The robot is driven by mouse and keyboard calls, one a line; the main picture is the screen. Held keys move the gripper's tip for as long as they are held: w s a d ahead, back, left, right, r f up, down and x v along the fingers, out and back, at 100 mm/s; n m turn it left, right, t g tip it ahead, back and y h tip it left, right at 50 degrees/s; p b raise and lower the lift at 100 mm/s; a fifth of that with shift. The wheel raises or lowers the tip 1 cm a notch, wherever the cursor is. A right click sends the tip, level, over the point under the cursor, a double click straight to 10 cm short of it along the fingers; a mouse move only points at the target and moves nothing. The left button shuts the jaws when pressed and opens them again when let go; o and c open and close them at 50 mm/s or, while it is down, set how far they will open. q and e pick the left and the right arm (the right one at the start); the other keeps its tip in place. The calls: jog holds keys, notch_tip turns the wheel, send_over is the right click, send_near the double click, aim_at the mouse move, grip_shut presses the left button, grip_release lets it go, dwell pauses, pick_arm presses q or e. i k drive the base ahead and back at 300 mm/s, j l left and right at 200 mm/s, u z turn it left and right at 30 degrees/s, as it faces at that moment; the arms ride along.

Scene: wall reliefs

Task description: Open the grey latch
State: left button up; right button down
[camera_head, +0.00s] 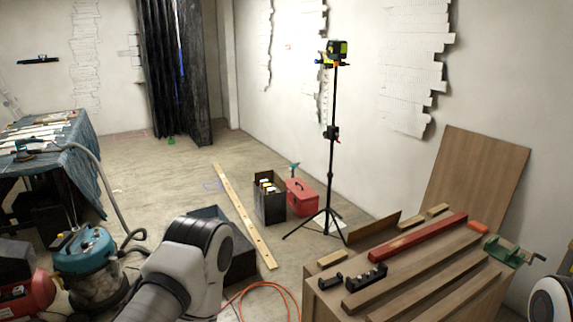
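I cannot make out a grey latch for certain in the head view. A red toolbox (302,199) stands shut on the floor in the middle, and any latch on it is too small to tell. A piece of my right arm shows at the bottom right corner. Neither gripper's fingers are in view.
A wooden bench (400,292) with strips, a red bar (418,237) and a green clamp (506,252) fills the lower right. A tripod (331,150) stands behind it. A plank (243,215), a dark box (269,199) and an orange hose (262,288) lie on the floor. A cloth-covered table (68,160) stands left.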

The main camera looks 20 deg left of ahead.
aim_at(113, 259)
jog(key=i+j+u, duration=0.25)
jog(key=i+u, duration=0.15)
jog(key=i+j+u, duration=0.15)
jog(key=i+u, duration=0.65)
jog(key=i+l+u, duration=0.1)
jog(key=i+u, duration=0.3)
jog(key=i+l+u, duration=0.3)
jog(key=i+l, duration=0.45)
jog(key=i, duration=0.15)
jog(key=i+l+u, duration=0.35)
jog(key=i+l, duration=0.5)
jog(key=l, duration=0.1)
